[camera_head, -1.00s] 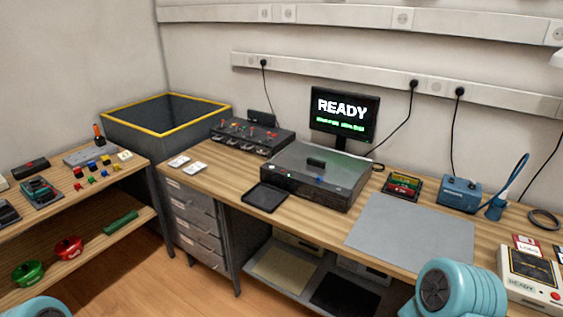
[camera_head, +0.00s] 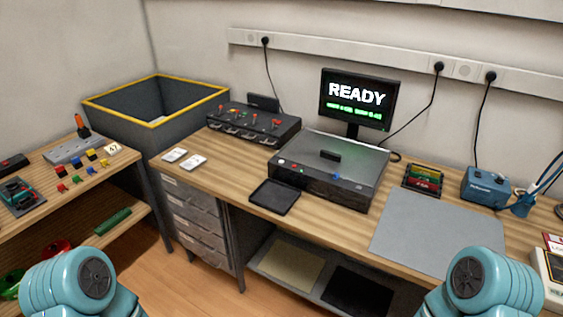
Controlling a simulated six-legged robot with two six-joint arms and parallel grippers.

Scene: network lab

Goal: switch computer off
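The computer (camera_head: 328,172) is a flat dark grey box on the wooden desk. Only teal parts of my two arms show, at the bottom left and bottom right, both apart from the computer. Neither gripper is in view.
A switch panel (camera_head: 254,127) stands left of the computer, and a black tray (camera_head: 274,197) lies in front. A grey mat (camera_head: 438,230), a card holder (camera_head: 423,180) and a blue soldering station (camera_head: 489,187) are to the right. A yellow-rimmed bin (camera_head: 157,122) stands at the left corner.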

